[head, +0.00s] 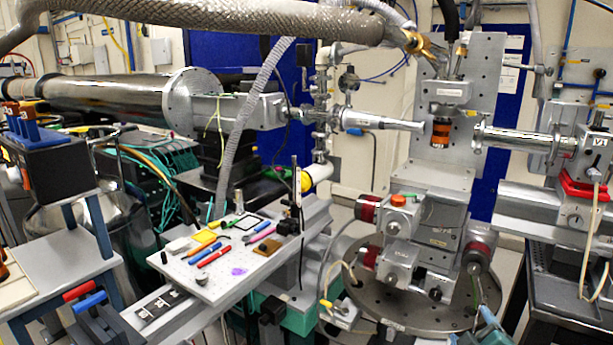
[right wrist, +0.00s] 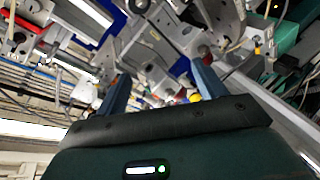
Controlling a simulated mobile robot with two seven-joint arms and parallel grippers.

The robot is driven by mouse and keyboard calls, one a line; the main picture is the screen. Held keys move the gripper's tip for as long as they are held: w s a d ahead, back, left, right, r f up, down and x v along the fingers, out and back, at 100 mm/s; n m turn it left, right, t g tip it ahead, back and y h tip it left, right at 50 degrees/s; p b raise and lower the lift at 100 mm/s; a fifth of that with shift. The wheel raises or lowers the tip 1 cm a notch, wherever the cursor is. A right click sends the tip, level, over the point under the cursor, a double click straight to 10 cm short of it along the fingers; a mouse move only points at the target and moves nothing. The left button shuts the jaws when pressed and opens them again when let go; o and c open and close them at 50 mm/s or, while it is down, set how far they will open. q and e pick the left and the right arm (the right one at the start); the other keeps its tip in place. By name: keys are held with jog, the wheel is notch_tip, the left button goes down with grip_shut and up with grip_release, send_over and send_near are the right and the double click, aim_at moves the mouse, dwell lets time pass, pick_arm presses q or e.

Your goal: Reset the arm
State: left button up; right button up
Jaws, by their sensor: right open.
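My right gripper (right wrist: 162,86) shows in the right wrist view with its two blue-grey fingers spread apart. Nothing is between them. In the head view only a small blue-grey part of it (head: 491,322) shows at the bottom edge, right of centre, in front of the round perforated base plate. It appears apart from the equipment, though its exact distance is hard to tell. My left gripper is in neither view.
A white board (head: 220,265) with pens and small items lies left of centre. The sample stage (head: 430,230) stands on a round perforated plate (head: 375,293). A beam pipe (head: 110,92) runs at the left. A braided hose (head: 240,18) crosses the top.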

jog(key=s+a+f+g+y, duration=0.25)
jog(key=s+a+f, duration=0.2)
jog(key=s, duration=0.35)
jog(key=s+a+f+g+y, duration=0.1)
jog(key=s+a+f+y, duration=0.3)
jog(key=s, duration=0.4)
jog(key=s+a+f+g+y, duration=0.2)
jog(key=s+a+f, duration=0.2)
jog(key=s+f, duration=0.3)
jog(key=a+r+m+t+p, duration=0.1)
jog(key=a+r+m+p, duration=0.2)
jog(key=a, duration=0.4)
jog(key=shift+s+r+m+h, duration=0.15)
jog(key=shift+r+m+h, duration=0.35)
jog(key=shift+m, duration=0.6)
